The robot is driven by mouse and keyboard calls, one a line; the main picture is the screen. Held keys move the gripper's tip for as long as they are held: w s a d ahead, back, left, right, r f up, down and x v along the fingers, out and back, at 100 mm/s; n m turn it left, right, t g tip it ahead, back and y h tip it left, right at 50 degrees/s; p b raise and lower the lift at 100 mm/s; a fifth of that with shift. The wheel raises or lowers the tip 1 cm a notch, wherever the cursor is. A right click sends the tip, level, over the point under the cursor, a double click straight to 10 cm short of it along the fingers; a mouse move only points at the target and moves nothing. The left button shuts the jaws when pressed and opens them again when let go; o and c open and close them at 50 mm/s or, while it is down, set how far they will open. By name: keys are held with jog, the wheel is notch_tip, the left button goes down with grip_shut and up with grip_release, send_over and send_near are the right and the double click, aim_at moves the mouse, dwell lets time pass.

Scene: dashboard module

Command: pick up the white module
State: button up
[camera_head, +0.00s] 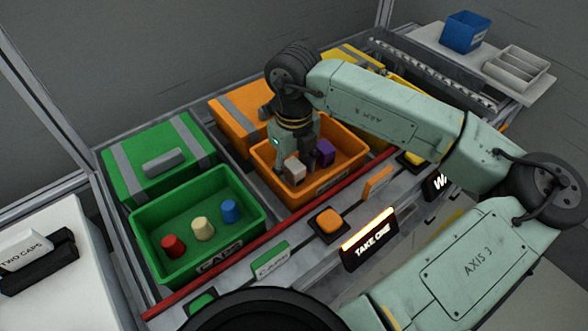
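The white module (293,169) is a small pale block in the orange bin (297,202), at the bin's left side. A purple module (325,152) lies to its right in the same bin. My gripper (294,152) points down into the orange bin, at or just above the white module. The fingertips are small and partly hidden, so I cannot tell whether they touch the white module or how far they are open.
A green bin (150,254) left of the orange one holds red, cream and blue caps. Bin walls and a red rail (262,241) border the front. An orange button (329,221) and a lit "TAKE ONE" sign (369,239) stand before the orange bin.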

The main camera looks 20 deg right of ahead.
grip_shut()
dwell(0.4)
